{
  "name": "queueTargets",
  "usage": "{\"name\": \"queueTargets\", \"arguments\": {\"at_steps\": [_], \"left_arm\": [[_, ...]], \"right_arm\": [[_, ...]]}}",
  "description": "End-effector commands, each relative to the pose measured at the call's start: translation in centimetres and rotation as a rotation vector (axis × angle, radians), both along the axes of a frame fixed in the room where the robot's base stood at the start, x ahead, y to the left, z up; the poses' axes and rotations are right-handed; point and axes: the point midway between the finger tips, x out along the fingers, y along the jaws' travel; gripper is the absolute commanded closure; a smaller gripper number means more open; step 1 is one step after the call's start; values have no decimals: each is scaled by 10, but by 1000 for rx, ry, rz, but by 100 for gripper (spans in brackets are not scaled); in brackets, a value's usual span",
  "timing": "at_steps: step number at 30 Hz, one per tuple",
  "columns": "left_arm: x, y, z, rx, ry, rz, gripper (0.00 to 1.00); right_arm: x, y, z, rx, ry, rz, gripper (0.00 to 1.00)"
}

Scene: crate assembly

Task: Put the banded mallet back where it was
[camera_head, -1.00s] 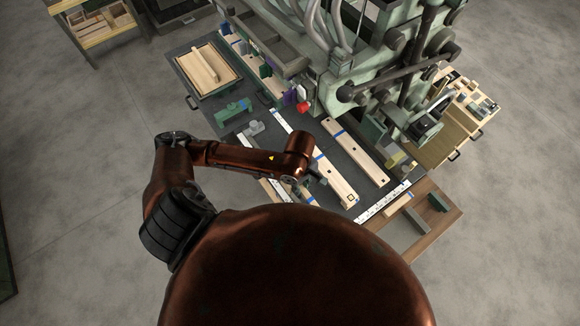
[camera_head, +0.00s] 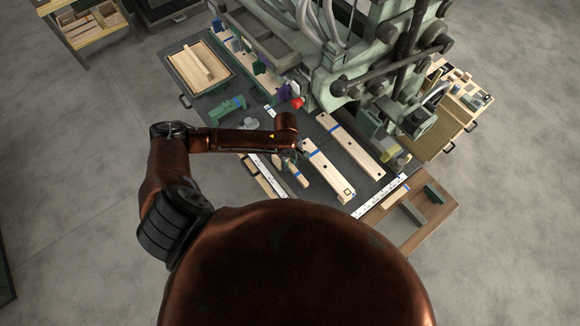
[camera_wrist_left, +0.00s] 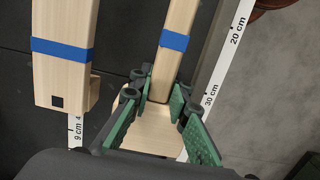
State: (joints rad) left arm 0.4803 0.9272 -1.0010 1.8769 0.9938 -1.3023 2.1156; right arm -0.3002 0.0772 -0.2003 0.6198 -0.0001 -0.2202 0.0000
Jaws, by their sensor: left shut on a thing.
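The banded mallet is a pale wooden piece; its narrow handle (camera_wrist_left: 177,22) with a blue band runs between the green fingers of my left gripper (camera_wrist_left: 155,112) in the left wrist view. A wider pale wooden part (camera_wrist_left: 150,134) shows below and between the fingers, probably the mallet's head. My left gripper is shut on the mallet. In the head view my left gripper (camera_head: 291,160) is over the dark bench top, left of a blue-banded board, partly hidden by my arm. My right gripper is not in view.
A blue-banded board (camera_wrist_left: 62,65) with a dark square lies left of the mallet. Another pale board (camera_head: 352,147) lies farther right. A white ruler (camera_wrist_left: 225,60) runs along the bench edge. A large green machine (camera_head: 370,60) stands behind; a wooden tray (camera_head: 425,228) is at right.

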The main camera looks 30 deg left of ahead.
Motion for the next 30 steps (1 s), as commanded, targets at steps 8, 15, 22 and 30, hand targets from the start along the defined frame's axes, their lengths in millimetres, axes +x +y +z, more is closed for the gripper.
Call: {"name": "queueTargets", "arguments": {"at_steps": [8,15,22,30], "left_arm": [[1,0,-12,2,-4,-1,100],[1,0,-15,1,-3,0,100],[0,0,-22,1,-1,0,100],[0,1,-25,1,-2,0,78]], "right_arm": [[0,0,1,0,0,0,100],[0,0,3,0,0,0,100],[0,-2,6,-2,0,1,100],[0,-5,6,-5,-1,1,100]]}}
